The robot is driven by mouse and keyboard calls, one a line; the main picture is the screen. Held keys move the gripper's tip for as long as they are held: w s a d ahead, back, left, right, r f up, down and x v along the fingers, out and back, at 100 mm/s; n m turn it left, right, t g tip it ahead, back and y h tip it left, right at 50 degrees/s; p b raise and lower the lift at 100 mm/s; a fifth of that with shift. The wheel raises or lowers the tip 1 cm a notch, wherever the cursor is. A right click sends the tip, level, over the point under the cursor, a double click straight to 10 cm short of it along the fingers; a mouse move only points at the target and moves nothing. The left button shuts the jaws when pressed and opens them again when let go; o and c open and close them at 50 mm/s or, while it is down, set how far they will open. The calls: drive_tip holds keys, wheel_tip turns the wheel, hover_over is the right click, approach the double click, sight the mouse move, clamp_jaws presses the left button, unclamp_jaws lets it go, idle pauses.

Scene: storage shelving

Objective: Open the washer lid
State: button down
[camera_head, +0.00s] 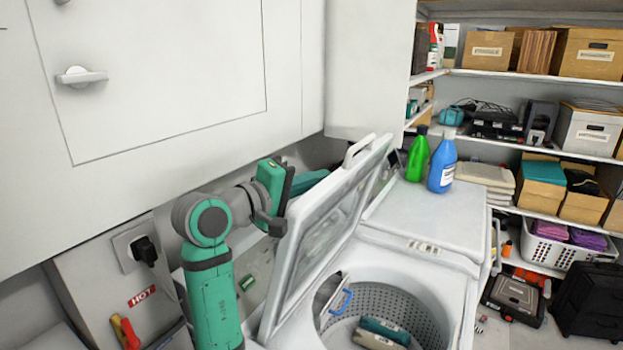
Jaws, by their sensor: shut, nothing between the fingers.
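The washer (415,222) is white and top-loading, at the lower middle right. Its lid (293,238), a pale frame around a see-through panel, stands raised and tilted up on the left side of the opening. The lid's handle (357,150) is at its upper edge. The drum (408,308) is exposed, with folded cloth-like items inside. My gripper (281,207) is shut and empty, at the left, outer side of the lid, close to its edge. I cannot tell whether it touches the lid, which may hide part of the fingers.
A green bottle (418,155) and a blue bottle (442,163) stand on the washer's back top. A white cabinet (170,75) hangs above my arm. A plugged socket (142,250) is on the left wall. Shelves with boxes (592,53) and a white basket (552,250) stand at right.

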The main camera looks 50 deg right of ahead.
drive_tip(key=a, duration=1)
drive_tip(key=shift+r, duration=0.3)
